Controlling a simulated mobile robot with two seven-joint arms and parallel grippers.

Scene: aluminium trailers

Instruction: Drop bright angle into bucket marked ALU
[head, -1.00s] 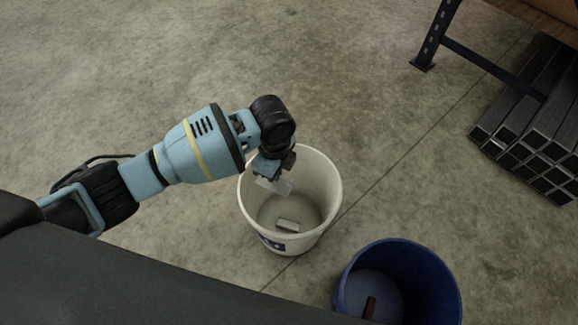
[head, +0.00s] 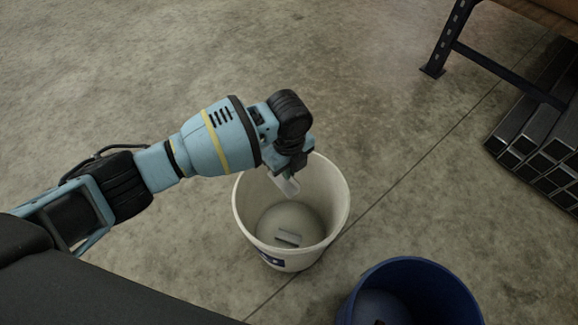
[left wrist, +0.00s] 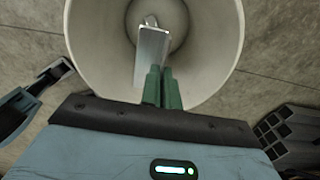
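My left gripper (head: 284,172) is above the white bucket (head: 242,215), near its far rim. In the left wrist view, its green fingers (left wrist: 161,88) are shut on one end of the bright angle (left wrist: 152,55), a pale metal piece that points out over the bucket's inside. In the head view the bright angle (head: 288,186) hangs tilted below the fingers. The bucket has a dark blue label (head: 270,256) on its front; its lettering is too small to read. Another metal piece (head: 288,238) lies on the bucket's floor. My right gripper is not in view.
A blue bucket (head: 465,297) stands at the lower right, with a dark reddish piece partly visible inside. Dark square metal tubes (head: 545,150) are stacked at the right beside a dark rack leg (head: 445,45). The concrete floor behind the white bucket is clear.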

